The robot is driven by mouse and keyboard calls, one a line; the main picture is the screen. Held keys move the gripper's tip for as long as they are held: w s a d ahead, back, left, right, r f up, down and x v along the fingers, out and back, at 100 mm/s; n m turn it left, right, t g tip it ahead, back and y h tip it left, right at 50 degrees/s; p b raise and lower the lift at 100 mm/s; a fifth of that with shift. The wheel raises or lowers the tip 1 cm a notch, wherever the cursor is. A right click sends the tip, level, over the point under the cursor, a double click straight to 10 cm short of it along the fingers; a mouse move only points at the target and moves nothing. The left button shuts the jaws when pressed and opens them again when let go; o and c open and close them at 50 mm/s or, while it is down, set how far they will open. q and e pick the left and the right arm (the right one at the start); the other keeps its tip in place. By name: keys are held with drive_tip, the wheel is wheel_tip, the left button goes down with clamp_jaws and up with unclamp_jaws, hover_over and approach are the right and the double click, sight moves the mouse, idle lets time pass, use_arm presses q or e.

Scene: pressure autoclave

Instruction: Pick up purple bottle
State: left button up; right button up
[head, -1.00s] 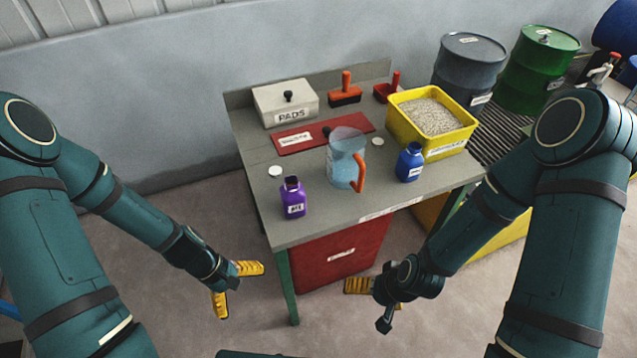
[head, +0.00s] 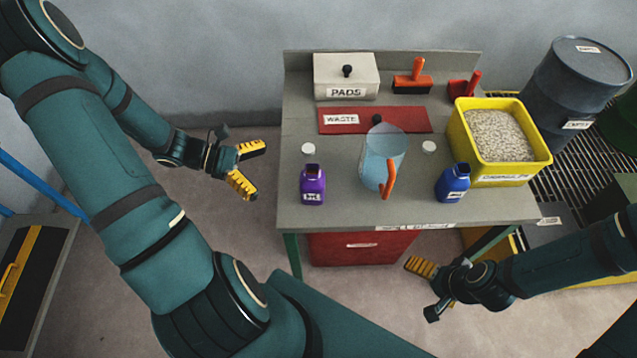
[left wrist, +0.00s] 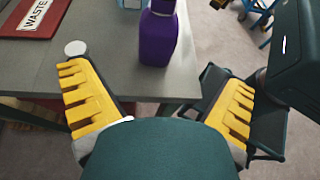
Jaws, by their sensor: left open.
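The purple bottle (head: 312,187) stands upright and uncapped near the left front of the grey table (head: 262,0) in the head view. The point just given for the table is wrong; its bare top is at the front edge (head: 340,218). The bottle also shows in the left wrist view (left wrist: 158,38), beyond and between the fingers. My left gripper (head: 252,166) is open and empty, left of the table and apart from the bottle. Its yellow fingers show in the left wrist view (left wrist: 160,100). My right gripper (head: 425,290) is in front of the table, low at the right; only one yellow finger shows clearly, and its opening is unclear.
A clear jug (head: 383,150) with an orange handle and a blue bottle (head: 453,184) stand right of the purple bottle. A white cap (head: 308,149) lies behind it. A yellow bin (head: 540,160) of granules is at the right. The table's left front corner is clear.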

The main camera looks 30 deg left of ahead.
sight(309, 182)
use_arm(q)
drive_tip(key=b+x, duration=0.1)
drive_tip(key=x, duration=0.5)
drive_tip(key=shift+d+f, duration=0.1)
drive_tip(key=shift+b+x, duration=0.55)
drive_tip(key=shift+x, duration=2.15)
drive_tip(key=shift+w, duration=0.15)
drive_tip(key=shift+c, duration=0.3)
drive_tip(key=c, duration=1.3)
